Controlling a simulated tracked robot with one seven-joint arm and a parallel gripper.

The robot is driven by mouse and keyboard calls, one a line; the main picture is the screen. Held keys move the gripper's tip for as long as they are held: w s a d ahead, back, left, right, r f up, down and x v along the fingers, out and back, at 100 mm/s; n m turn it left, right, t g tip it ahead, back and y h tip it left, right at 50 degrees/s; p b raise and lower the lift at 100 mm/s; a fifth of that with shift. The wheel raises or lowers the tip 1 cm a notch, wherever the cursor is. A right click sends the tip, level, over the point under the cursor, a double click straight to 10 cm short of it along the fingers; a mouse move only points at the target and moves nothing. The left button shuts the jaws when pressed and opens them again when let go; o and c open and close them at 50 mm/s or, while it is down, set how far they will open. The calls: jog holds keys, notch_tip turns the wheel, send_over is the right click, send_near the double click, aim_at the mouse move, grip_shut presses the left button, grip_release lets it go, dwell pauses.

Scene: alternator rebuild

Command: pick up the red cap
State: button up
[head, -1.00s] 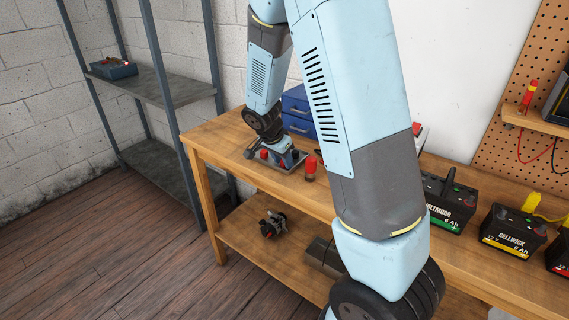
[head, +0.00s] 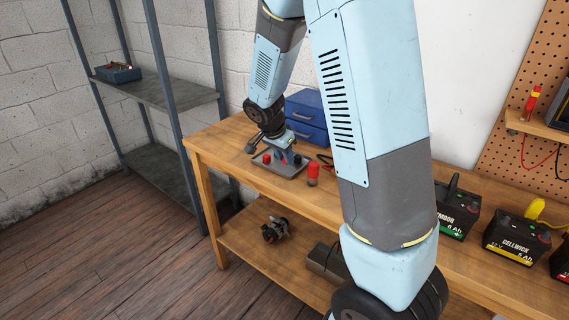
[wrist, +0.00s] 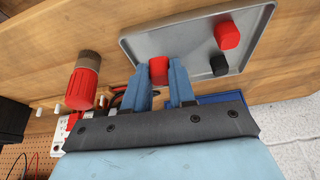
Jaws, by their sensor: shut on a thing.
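A red cap (wrist: 158,70) sits between the blue fingers of my gripper (wrist: 160,84) in the wrist view. The fingers are shut on it from both sides. In the head view my gripper (head: 286,153) is low over the grey tray (head: 273,169) on the workbench; the held cap is hard to make out there. A second red cap (wrist: 228,36) and a black cap (wrist: 219,65) lie in the tray (wrist: 197,30) in the wrist view. Whether the held cap still touches the tray is unclear.
A red-topped cylinder (head: 313,172) stands on the bench right of the tray, also in the wrist view (wrist: 83,82). Blue drawers (head: 306,112) stand behind. Batteries (head: 457,208) line the bench at right. A metal part (head: 275,230) lies on the lower shelf.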

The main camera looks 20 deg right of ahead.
jog(key=s+a+r, duration=0.2)
jog(key=s+r, duration=0.7)
jog(key=s, duration=0.5)
jog(key=shift+r, duration=0.4)
